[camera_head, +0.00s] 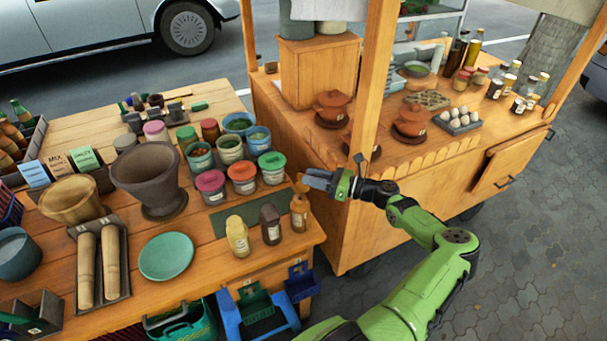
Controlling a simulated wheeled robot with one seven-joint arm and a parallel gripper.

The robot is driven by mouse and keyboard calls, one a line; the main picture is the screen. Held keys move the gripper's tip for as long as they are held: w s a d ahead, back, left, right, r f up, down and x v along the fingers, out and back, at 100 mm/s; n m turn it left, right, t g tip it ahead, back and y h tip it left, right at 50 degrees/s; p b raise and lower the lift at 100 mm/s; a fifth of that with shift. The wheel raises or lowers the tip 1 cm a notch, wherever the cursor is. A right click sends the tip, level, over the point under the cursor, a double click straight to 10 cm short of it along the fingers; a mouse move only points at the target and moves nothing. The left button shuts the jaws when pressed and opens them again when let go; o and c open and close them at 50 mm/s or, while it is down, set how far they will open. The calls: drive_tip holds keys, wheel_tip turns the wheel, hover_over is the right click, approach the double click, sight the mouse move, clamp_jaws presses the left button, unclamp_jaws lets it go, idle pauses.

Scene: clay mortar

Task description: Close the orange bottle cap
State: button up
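A small orange-brown bottle (299,214) stands upright at the right edge of the left wooden table, beside the dark bottle. A small orange piece, which looks like its cap (301,187), shows at or just above the bottle's top, right by my fingertips. I cannot tell whether it is seated on the neck or tilted. My gripper (310,181) reaches in from the right, its grey fingers pointing left just above and right of the bottle. The fingers overlap in this view, so their opening and any contact with the cap are unclear.
A dark bottle (270,224) and a yellow bottle (238,236) stand left of the orange one. Lidded jars (242,178) stand close behind. A wooden post (374,85) and the cart (345,205) are close to my arm. Blue bins (258,318) hang below the table.

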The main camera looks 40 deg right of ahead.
drive_tip(key=shift+x, duration=1.6)
drive_tip(key=shift+c, duration=0.5)
clamp_jaws()
